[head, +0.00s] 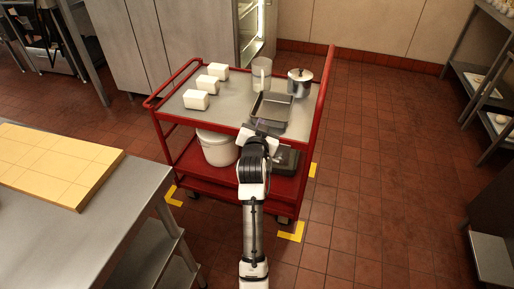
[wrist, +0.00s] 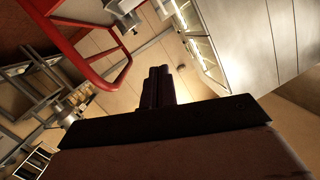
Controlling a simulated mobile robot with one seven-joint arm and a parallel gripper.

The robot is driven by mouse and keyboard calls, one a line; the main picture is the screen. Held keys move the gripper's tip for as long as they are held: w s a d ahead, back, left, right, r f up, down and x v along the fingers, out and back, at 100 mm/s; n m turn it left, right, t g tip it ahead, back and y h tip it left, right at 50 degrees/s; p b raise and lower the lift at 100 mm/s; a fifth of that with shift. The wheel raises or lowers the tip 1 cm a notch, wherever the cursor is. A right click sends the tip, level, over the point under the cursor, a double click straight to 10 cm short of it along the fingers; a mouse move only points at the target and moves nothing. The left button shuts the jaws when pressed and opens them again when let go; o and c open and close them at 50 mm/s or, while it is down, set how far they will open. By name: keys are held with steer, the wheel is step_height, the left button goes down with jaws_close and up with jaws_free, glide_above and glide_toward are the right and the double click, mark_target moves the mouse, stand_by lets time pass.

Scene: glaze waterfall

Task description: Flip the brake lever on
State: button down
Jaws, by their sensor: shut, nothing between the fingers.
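The red cart (head: 157,131) stands on the tiled floor in the middle of the head view, with a grey top and a red lower shelf. I cannot make out a brake lever in either view. Dark castors show under the cart, one at the near corner (head: 284,221). My gripper (head: 262,126) is at the cart's near side, around the height of its top; the arm hides part of that side. In the wrist view my gripper's dark fingers (wrist: 158,86) are together with nothing between them, and the cart's red rail (wrist: 80,62) shows to their left.
On the cart are white blocks (head: 196,99), a clear container (head: 261,73), a metal pan (head: 270,110) and a lidded pot (head: 299,82). A white bucket (head: 217,150) stands below. A steel table (head: 95,215) is at left. Yellow marks (head: 291,232) are on the floor; the right floor is clear.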

step_height(320, 180, down, 21)
steer(key=m+g, duration=0.1)
steer(key=m, duration=0.3)
steer(key=shift+a+r, duration=0.15)
steer(key=shift+a, duration=0.25)
